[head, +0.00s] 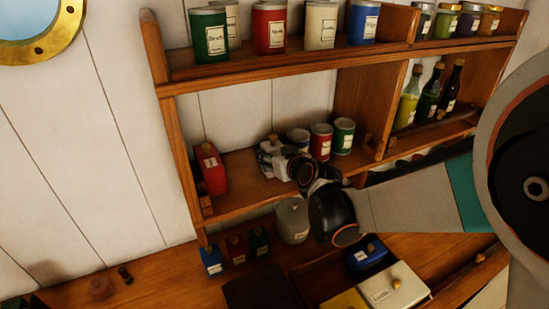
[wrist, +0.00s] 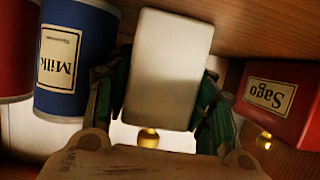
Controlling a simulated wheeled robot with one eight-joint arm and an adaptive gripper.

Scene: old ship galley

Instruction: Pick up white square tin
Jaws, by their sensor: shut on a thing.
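A white square tin (wrist: 170,70) with a small brass knob fills the middle of the wrist view, which shows the labels upside down. My gripper (wrist: 160,95) is shut on it, with a green-padded finger on each side. The tin is close to the wooden shelf board; I cannot tell if they touch. In the head view my gripper (head: 274,160) is at the middle shelf, between a red square tin (head: 210,170) and a blue can (head: 298,138). There my gripper largely hides the held tin.
In the wrist view, the red Sago tin (wrist: 287,103) is right and the blue Milk can (wrist: 75,60) left, near the fingers. A shelf (head: 290,66) with several cans is above. Another cream square tin (head: 393,287) is on the lower right.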

